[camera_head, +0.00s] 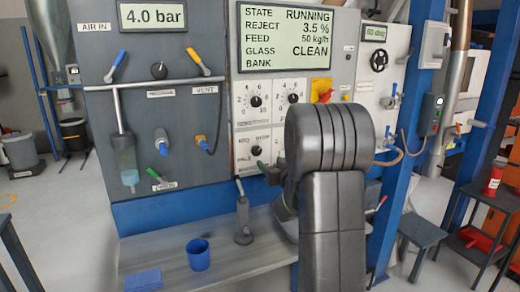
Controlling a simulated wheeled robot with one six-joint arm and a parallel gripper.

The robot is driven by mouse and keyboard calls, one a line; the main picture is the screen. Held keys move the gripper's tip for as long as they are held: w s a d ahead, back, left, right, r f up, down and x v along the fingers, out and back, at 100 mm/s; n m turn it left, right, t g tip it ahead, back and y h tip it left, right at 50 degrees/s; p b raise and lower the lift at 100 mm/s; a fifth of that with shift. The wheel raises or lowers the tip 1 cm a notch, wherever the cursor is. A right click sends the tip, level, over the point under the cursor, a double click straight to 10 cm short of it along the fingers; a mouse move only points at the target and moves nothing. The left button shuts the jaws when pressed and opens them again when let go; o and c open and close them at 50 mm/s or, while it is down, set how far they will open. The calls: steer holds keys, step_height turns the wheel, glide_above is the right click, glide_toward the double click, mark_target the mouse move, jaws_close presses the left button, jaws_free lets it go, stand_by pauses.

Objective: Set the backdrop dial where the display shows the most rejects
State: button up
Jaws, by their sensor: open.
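The display (285,38) reads STATE RUNNING, REJECT 3.5 %, FEED 50 kg/h, GLASS CLEAN, with nothing beside BANK. Below it are an upper left dial (256,101) and an upper right dial (292,98), both black knobs with numbered scales. A lower dial (256,150) sits beneath them. The small labels are too blurred to tell which one is the backdrop dial. My gripper (267,173) shows only partly, dark, just below and right of the lower dial, mostly hidden behind my arm. It is open; I cannot tell whether it touches anything.
My arm hides the panel right of the lower dial. A red and yellow switch (321,90) is to the right of the upper dials. Below, a bench (170,258) carries a blue cup (198,254), a blue block (142,280) and a grey upright tool (243,222). A blue post (405,130) stands right.

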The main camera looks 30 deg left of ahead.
mark_target(257, 151)
steer(key=p+x, duration=0.1)
steer(key=x, duration=1)
steer(key=shift+w+a+p, duration=0.2)
steer(key=shift+w+p, duration=0.05)
steer(key=shift+p, duration=0.15)
steer(key=shift+f, duration=0.1)
steer(key=c, duration=1)
